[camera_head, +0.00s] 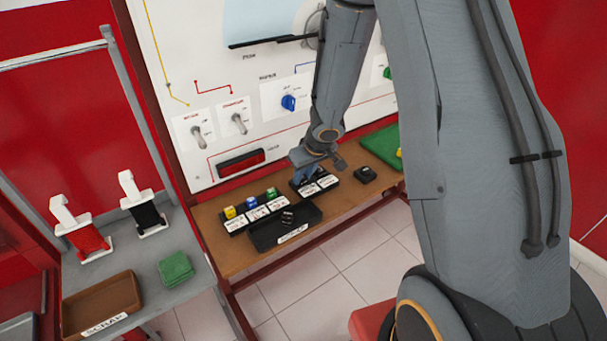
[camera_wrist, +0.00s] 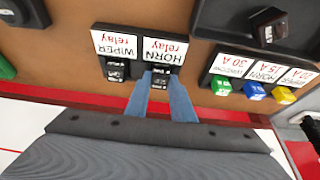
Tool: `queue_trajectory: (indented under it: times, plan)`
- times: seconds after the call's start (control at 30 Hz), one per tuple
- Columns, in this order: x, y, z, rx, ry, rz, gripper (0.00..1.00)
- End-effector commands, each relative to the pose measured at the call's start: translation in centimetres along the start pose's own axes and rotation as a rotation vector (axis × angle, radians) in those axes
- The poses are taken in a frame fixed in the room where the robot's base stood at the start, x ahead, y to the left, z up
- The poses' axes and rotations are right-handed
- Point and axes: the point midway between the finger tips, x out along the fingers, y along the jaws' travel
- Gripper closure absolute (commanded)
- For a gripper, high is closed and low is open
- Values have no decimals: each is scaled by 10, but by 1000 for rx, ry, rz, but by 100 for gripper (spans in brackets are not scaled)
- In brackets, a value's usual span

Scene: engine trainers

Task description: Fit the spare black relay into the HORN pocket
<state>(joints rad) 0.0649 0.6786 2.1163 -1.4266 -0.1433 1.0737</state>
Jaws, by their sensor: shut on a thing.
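In the wrist view the HORN relay pocket (camera_wrist: 166,52) sits beside the WIPER relay pocket (camera_wrist: 114,44). My gripper (camera_wrist: 164,79) has its two blue-grey fingers on either side of a black relay (camera_wrist: 161,78) at the HORN pocket and is shut on it. I cannot tell how deep this relay sits. Another black relay (camera_wrist: 116,71) is at the WIPER pocket. A separate black relay (camera_head: 287,217) lies in the black tray (camera_head: 263,239), whose label is too small to read. In the head view my gripper (camera_head: 308,180) hides part of the relay block.
A fuse block (camera_head: 236,226) with yellow, blue and green fuses stands left of the gripper. A black item (camera_head: 366,174) and a green mat (camera_head: 384,145) lie to the right. An empty brown SCRAP tray (camera_head: 100,300) and green cloth (camera_head: 175,267) are on the side bench.

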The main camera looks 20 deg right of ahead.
Motion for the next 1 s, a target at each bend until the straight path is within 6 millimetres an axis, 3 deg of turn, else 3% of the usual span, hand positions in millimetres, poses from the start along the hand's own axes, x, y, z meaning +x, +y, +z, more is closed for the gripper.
queue_trajectory:
  times: [0.27, 0.3, 0.43, 0.63, 0.77, 1.0]
  plan:
    - [0, 0, 0, -1, 0, 0, 100]
    - [0, 0, 0, -1, 0, 0, 77]
    - [0, 0, 0, -1, 0, 0, 56]
    - [0, 0, 0, -1, 0, 0, 56]
    - [0, 0, 0, -1, 0, 0, 38]
    - [0, 0, 0, -1, 0, 0, 38]
